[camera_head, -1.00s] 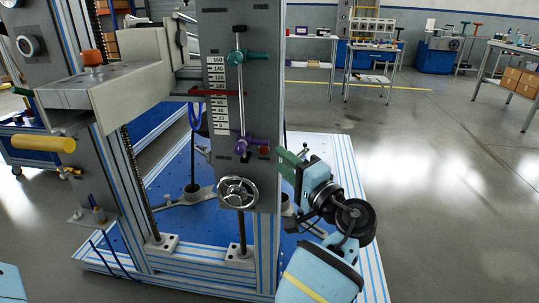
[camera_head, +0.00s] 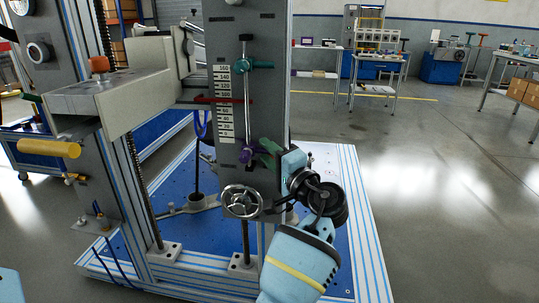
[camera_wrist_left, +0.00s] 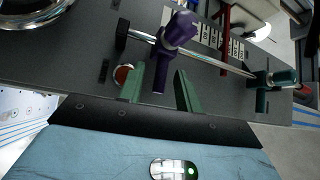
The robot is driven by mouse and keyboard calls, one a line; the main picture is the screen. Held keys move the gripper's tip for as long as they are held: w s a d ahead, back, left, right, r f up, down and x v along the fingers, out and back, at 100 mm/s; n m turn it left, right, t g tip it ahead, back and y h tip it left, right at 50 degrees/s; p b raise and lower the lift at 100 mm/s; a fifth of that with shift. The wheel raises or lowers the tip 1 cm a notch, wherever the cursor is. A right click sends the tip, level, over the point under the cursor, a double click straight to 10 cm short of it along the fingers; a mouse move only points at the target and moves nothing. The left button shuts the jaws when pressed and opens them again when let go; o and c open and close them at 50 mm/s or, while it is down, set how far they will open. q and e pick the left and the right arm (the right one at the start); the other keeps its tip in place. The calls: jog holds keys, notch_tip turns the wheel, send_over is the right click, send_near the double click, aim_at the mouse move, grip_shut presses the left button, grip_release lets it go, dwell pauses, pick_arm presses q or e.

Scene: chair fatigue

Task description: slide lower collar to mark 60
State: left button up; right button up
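The purple lower collar (camera_head: 246,155) sits on a thin vertical rod at the bottom end of the number scale (camera_head: 225,105), near the lowest mark. The teal upper collar (camera_head: 250,65) is higher on the same rod, near the top marks. My left gripper (camera_head: 265,152) is at the lower collar, coming from its right. In the left wrist view its green fingers (camera_wrist_left: 159,72) stand open on either side of the purple collar's stem (camera_wrist_left: 162,62), with gaps on both sides. The fingers partly hide the collar in the head view. My right gripper is not in view.
A red pointer (camera_head: 222,100) crosses the scale between the two collars. A spoked handwheel (camera_head: 241,201) is just below the lower collar. A red round button (camera_wrist_left: 123,74) is close to one finger. A grey beam (camera_head: 125,95) juts out at left.

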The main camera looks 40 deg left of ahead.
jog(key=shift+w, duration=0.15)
pick_arm(q)
jog(key=shift+c, duration=0.4)
grip_shut()
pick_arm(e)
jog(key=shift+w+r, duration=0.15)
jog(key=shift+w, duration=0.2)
